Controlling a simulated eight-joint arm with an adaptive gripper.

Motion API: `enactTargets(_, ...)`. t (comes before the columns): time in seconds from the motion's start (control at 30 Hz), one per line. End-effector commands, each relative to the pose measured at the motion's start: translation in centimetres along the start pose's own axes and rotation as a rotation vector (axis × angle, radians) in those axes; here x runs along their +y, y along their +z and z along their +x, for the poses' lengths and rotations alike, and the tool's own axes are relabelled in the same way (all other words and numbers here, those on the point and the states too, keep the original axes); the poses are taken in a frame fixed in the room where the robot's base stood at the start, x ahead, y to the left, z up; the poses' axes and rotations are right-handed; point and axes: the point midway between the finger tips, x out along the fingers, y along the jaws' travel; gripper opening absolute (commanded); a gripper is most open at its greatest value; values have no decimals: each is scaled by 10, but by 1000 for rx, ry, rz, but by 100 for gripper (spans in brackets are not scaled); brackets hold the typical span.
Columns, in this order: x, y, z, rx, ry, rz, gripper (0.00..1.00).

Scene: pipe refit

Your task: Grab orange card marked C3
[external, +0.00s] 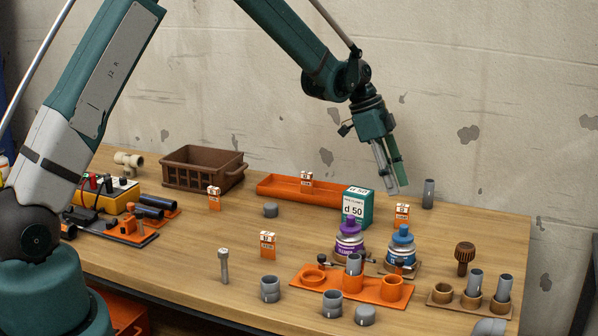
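Several small orange-and-white cards stand on the wooden table. One card (267,244) is at the front middle, one card (214,198) is in front of the brown crate, one card (306,181) is at the orange tray, and one card (401,215) is right of the green d 50 box. Their markings are too small to read, so I cannot tell which is C3. My gripper (397,189) points down above the table's back right, over the rightmost card and apart from it. Its fingers look close together; whether they are open or shut is unclear. No card shows between them.
The green d 50 box (357,207), purple-capped jar (349,243) and blue-capped jar (401,248) crowd the area near the rightmost card. A grey pipe (429,193) stands behind it. An orange holder (331,285) is in front. The left-middle tabletop is fairly clear.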

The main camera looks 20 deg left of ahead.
Motion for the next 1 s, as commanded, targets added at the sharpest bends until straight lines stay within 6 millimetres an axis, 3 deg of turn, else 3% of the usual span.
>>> enactTargets(0.43, -1, -1, 4, 1, 3, 5, 28)
enactTargets(0.77, 0, -1, 27, 0, 3, 5, 28)
enactTargets(1.0, 0, -1, 29, 0, 3, 4, 28)
